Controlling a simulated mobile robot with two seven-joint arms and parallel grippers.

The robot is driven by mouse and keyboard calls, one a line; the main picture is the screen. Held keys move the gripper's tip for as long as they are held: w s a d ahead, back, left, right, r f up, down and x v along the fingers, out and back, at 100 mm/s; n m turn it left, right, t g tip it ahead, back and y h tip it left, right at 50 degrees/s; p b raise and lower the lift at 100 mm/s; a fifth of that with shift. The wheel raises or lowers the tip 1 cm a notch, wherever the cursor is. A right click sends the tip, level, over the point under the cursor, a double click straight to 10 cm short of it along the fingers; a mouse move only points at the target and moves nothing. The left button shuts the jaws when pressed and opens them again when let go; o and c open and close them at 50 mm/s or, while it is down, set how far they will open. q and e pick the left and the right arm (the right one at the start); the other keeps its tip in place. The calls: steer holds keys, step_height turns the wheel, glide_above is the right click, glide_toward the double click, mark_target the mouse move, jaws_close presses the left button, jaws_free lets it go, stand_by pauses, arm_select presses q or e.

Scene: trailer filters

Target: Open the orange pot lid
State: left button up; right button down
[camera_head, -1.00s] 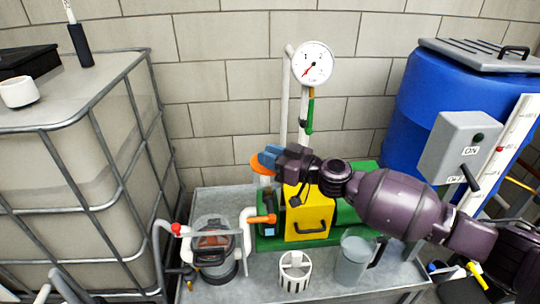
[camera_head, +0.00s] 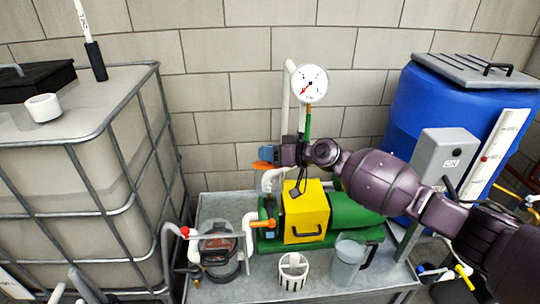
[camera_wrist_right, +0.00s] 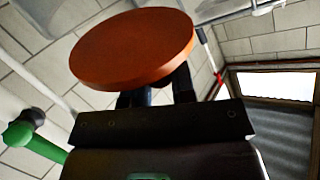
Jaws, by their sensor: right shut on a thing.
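My left gripper is not in view.
The green and yellow pump (camera_head: 306,215) stands below my right arm. A pressure gauge (camera_head: 310,84) rises close behind it. A white basket (camera_head: 293,272) and a clear jug (camera_head: 347,263) stand on the bench (camera_head: 320,284). A blue barrel (camera_head: 440,105) is at right, a caged tank (camera_head: 80,180) at left.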

steer(key=shift+w+r+m+g, duration=0.3)
steer(key=shift+w+r+m, duration=0.05)
steer(key=shift+w+m, duration=0.15)
stand_by(0.4)
steer(key=c, duration=0.9)
jaws_free()
steer(key=shift+d, duration=0.1)
steer(key=shift+c, duration=0.2)
steer(key=v, duration=1)
steer(key=shift+d+r, duration=0.2)
steer(key=shift+r, duration=0.1)
steer(key=shift+s, duration=0.1)
